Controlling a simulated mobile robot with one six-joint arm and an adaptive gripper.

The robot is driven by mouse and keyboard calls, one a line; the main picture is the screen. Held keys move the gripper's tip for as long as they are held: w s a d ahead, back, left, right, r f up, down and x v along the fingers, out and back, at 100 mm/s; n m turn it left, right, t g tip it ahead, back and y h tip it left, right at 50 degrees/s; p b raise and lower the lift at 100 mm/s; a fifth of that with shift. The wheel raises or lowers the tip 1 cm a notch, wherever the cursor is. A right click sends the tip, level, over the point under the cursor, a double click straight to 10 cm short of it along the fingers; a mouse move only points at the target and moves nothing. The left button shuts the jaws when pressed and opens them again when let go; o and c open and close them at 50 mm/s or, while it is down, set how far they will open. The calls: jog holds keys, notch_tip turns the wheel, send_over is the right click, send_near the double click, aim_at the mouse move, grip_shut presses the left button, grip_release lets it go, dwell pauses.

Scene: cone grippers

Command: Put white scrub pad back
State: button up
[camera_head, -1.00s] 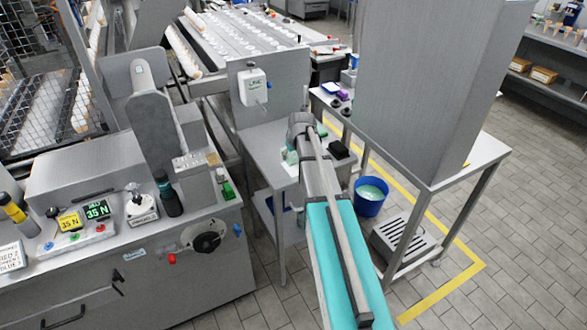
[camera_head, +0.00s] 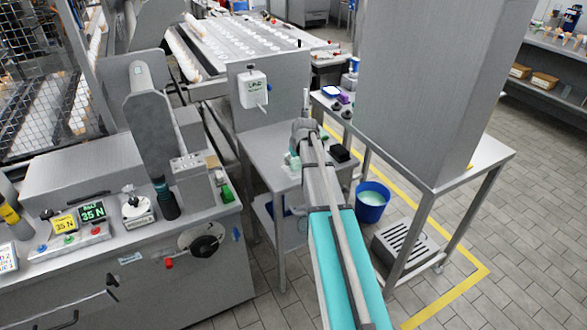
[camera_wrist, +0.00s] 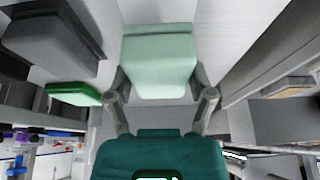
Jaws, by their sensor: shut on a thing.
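A pale, faintly green-tinted block that looks like the white scrub pad (camera_wrist: 160,62) sits between the two fingers of my gripper (camera_wrist: 162,100) in the wrist view. The fingers press on its sides. In the head view my gripper (camera_head: 296,162) is low over the small steel table (camera_head: 258,150), mostly hidden behind my own arm. A pale bit of the pad shows beside it. I cannot tell whether the pad touches the table top.
A black block (camera_head: 341,153) and a green pad (camera_wrist: 75,93) lie close to my gripper. A white dispenser (camera_head: 253,89) hangs on the panel behind the table. A blue bucket (camera_head: 371,202) stands on the floor to the right, near a tall steel cabinet (camera_head: 430,90).

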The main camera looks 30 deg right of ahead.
jog(key=shift+f+b, duration=0.95)
jog(key=shift+f, duration=0.3)
jog(key=shift+f, duration=0.15)
jog(key=o, duration=1)
jog(key=shift+c, duration=0.2)
jog(key=p+v, duration=1.1)
jog(key=v, duration=0.1)
jog(key=shift+r, duration=0.25)
jog(key=shift+a, duration=0.1)
jog(key=s+a+f+g, duration=0.1)
jog(key=s+a+g, duration=0.3)
jog(key=s+a, duration=1.6)
jog(key=a, duration=0.3)
jog(key=shift+s+a+f+g, duration=0.15)
jog(key=shift+s+f+g, duration=0.1)
jog(key=shift+s+g, duration=0.05)
